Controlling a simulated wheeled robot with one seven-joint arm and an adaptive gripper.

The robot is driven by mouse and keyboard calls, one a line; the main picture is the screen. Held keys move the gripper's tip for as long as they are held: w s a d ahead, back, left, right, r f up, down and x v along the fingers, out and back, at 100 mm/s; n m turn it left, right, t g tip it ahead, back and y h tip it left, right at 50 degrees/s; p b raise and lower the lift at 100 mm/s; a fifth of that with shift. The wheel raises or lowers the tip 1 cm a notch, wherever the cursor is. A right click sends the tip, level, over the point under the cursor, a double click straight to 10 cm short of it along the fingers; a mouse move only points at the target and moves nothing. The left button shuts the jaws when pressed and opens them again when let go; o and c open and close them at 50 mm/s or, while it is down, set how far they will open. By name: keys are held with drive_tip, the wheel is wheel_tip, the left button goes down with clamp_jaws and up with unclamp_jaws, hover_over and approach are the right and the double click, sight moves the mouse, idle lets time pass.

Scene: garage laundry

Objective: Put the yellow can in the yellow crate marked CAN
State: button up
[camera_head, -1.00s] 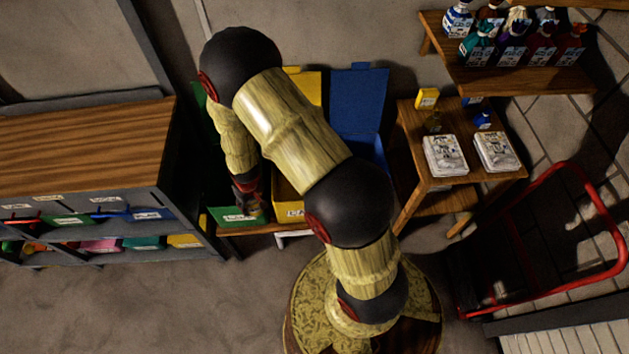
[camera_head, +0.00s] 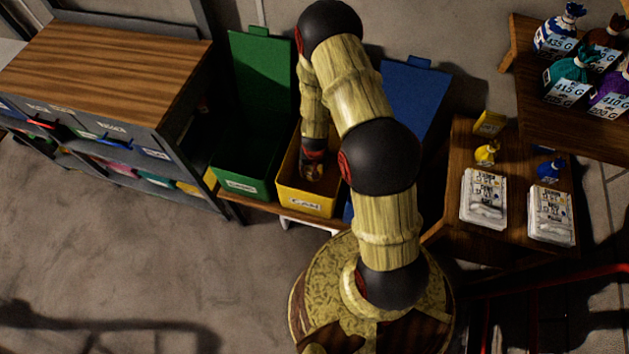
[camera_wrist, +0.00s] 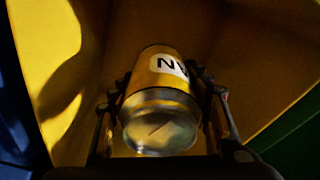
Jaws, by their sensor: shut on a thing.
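The yellow can (camera_wrist: 160,105) has a silver end and a white label with black letters. My gripper (camera_wrist: 162,98) is shut on it, with a finger on each side of the can in the wrist view. Yellow crate walls (camera_wrist: 215,25) surround the can there. In the head view the yellow crate (camera_head: 306,200) has a white label on its front, between a green crate and a blue one. My gripper (camera_head: 312,172) reaches down into its opening. The can is hard to make out in the head view, and its contact with the crate floor cannot be told.
The green crate (camera_head: 240,180) stands open at the left, with its lid raised. A blue lid (camera_head: 412,95) stands at the right, partly behind my arm. A shelf unit (camera_head: 110,70) stands at the left.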

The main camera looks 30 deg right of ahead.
wheel_tip(320, 180, down, 8)
drive_tip(key=b, duration=0.3)
drive_tip(key=shift+r, duration=0.2)
drive_tip(key=shift+f+b, duration=0.5)
drive_tip(key=shift+b, duration=0.05)
drive_tip(key=shift+f, duration=0.15)
drive_tip(key=o, duration=0.8)
drive_tip(key=shift+o, duration=0.3)
